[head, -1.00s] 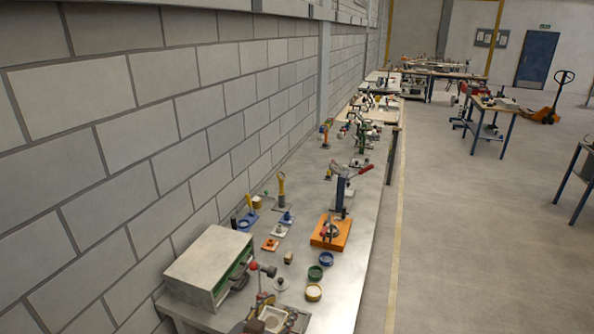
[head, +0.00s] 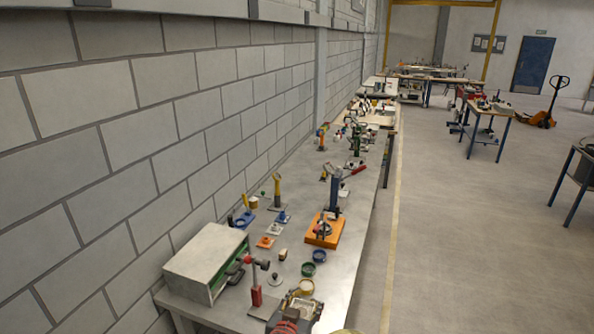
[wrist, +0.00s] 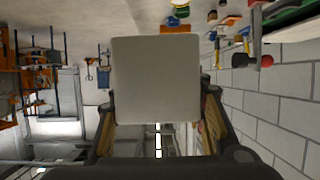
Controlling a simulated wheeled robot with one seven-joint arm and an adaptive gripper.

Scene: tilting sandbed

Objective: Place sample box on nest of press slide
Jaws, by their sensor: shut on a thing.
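The sample box (wrist: 156,80) is a plain pale grey block in the wrist view. My gripper (wrist: 157,108) is shut on it, with a finger along each side. In the head view, what looks like my gripper (head: 300,308) is at the bottom, near the bench's front end, with a pale top face between yellowish sides. Just left of it stands a red post (head: 257,287) on a grey base, with a dark arm. Farther back is an orange-based fixture (head: 324,231) with a blue upright and a red lever. I cannot tell which one is the press slide, and no nest is clearly visible.
A grey cabinet (head: 208,256) with a green front stands against the wall on the left. Small rings (head: 319,256), blocks and upright tools are scattered along the bench (head: 345,245).

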